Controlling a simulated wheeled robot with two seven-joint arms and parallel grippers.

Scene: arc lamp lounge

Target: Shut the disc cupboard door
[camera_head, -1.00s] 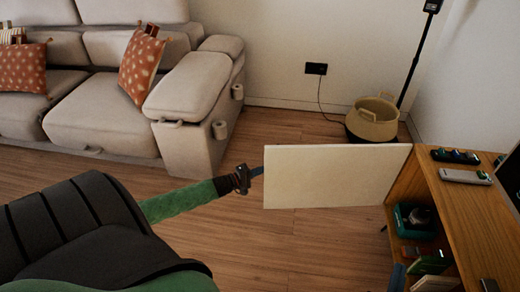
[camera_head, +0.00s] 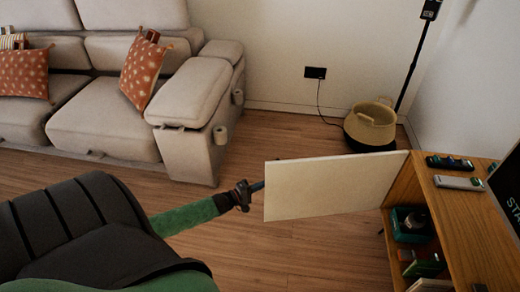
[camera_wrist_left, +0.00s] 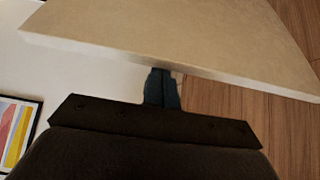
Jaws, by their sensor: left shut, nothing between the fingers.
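The cupboard door (camera_head: 330,188) is a pale cream panel, standing wide open from the left side of the wooden cupboard (camera_head: 450,215). My left gripper (camera_head: 258,186) is shut and empty at the door's free left end, its fingertips partly hidden behind the panel in the head view. In the left wrist view the shut fingers (camera_wrist_left: 161,88) reach the edge of the door (camera_wrist_left: 190,38); whether they touch it I cannot tell. My right gripper is not in view.
The open cupboard holds a teal box (camera_head: 411,224) and several small items. Remotes (camera_head: 459,183) lie on its top. A woven basket (camera_head: 371,124) and a lamp pole (camera_head: 412,65) stand behind the door. A beige sofa (camera_head: 190,115) stands at the left. Bare floor lies below the door.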

